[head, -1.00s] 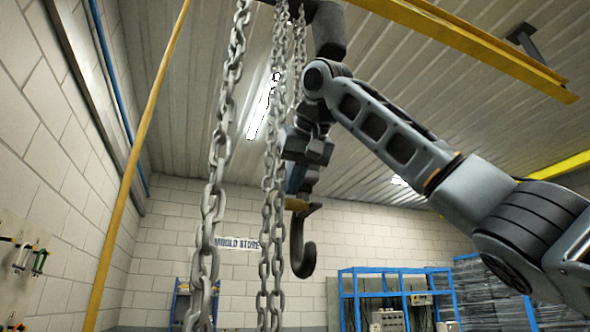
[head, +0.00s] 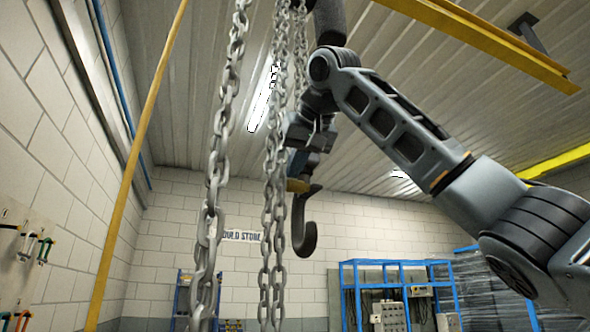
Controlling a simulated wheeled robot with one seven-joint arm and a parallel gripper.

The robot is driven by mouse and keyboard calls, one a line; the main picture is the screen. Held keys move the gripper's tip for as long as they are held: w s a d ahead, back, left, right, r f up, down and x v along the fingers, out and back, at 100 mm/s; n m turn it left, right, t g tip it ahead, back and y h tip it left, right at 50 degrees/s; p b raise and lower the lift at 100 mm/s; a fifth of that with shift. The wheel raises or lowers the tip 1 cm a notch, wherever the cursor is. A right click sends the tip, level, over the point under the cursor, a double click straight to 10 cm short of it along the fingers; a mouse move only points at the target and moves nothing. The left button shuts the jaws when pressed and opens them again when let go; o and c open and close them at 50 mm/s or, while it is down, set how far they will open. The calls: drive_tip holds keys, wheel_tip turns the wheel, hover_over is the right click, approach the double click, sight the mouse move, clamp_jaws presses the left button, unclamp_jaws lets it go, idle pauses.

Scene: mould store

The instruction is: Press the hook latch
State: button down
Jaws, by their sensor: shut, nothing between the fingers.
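The dark hook (head: 304,232) hangs in the middle of the head view, its curve open to the upper left and its tip at the left. A yellow-brown piece (head: 297,186) sits at the top of its shank. The hook's latch cannot be made out clearly. My gripper (head: 302,158) points down just above the yellow-brown piece, with a blue part beside it. It is shut and empty. Its fingertips are small and partly hidden, so I cannot tell whether they touch the hook.
A thick chain (head: 215,180) hangs left of the hook, and thinner chains (head: 272,170) hang close beside my gripper. A yellow pole (head: 133,160) stands farther left. Open space lies right of the hook.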

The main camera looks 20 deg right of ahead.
sight(295, 186)
drive_tip(key=shift+s+f+t+b, duration=0.15)
drive_tip(key=shift+f+t+b, duration=1.3)
drive_tip(key=shift+b, duration=1.6)
drive_tip(key=shift+f+b, duration=0.4)
drive_tip(key=shift+b, duration=0.6)
drive_tip(key=shift+f+t+b, duration=0.45)
drive_tip(key=shift+f+b, duration=0.1)
drive_tip(key=shift+b, duration=0.1)
drive_tip(key=f+t+b, duration=0.1)
drive_tip(key=w+f+t+b, duration=0.1)
drive_tip(key=t+b, duration=0.1)
drive_tip(key=f+t+b, duration=0.1)
drive_tip(key=t+b, duration=0.1)
drive_tip(key=shift+w+f, duration=0.3)
drive_tip(key=shift+w+f, duration=0.15)
drive_tip(key=shift+f, duration=0.05)
